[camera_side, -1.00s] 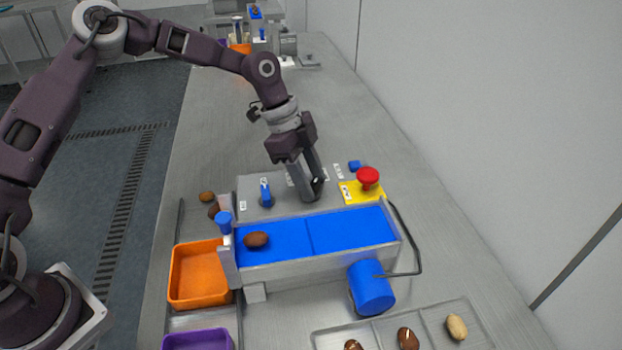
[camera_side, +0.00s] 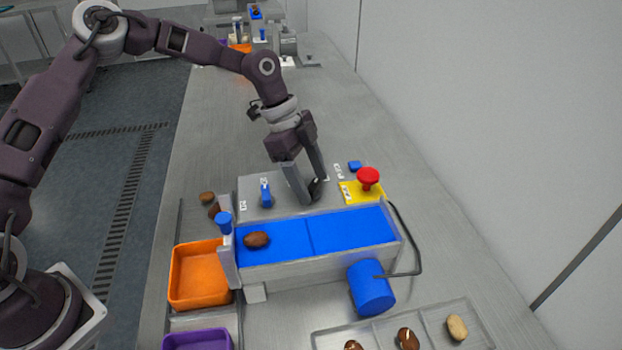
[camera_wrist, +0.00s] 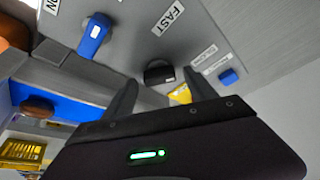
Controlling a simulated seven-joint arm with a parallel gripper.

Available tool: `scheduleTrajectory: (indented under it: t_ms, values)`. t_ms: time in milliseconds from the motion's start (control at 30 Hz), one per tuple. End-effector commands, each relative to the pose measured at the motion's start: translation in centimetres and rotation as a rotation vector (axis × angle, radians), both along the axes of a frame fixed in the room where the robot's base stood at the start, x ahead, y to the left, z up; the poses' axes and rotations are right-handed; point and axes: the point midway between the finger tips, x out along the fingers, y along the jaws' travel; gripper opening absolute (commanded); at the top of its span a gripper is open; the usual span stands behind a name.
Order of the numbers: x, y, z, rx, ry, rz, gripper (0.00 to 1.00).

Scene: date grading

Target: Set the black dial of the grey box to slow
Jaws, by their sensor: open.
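The grey box (camera_side: 250,186) lies behind the blue belt, with white labels on its top. The black dial (camera_wrist: 159,73) shows in the wrist view below the FAST label (camera_wrist: 168,17). A small white mark is on its edge; I cannot tell its exact setting. No slow label is readable. In the side view the dial (camera_side: 316,189) is a dark shape partly behind a finger. My gripper (camera_side: 313,192) is open and low at the dial, its fingers (camera_wrist: 160,92) on either side of it in the wrist view. Contact cannot be told.
A blue switch (camera_side: 265,193) stands left of the dial. A red button (camera_side: 368,178) on a yellow base (camera_side: 350,194) is close on the right. The blue belt (camera_side: 345,229) in front carries a brown date (camera_side: 256,240).

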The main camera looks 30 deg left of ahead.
Motion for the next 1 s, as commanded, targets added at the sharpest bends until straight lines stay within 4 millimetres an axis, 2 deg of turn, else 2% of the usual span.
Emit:
scheduleTrajectory:
  t_ms: [300, 400, 733, 867, 1000]
  values:
    - [-0.2, 2.3, 5.5, 0.001, -0.005, 0.002, 0.65]
    - [-0.4, 2.6, 6.2, 0.0, -0.003, 0.001, 0.65]
    - [-0.9, 2.5, 6.7, 0.019, -0.001, 0.006, 0.65]
    - [-4.5, 2.9, 9.5, 0.157, 0.002, 0.094, 0.65]
    - [-11.1, 5.0, 14.0, 0.326, -0.026, 0.363, 0.65]
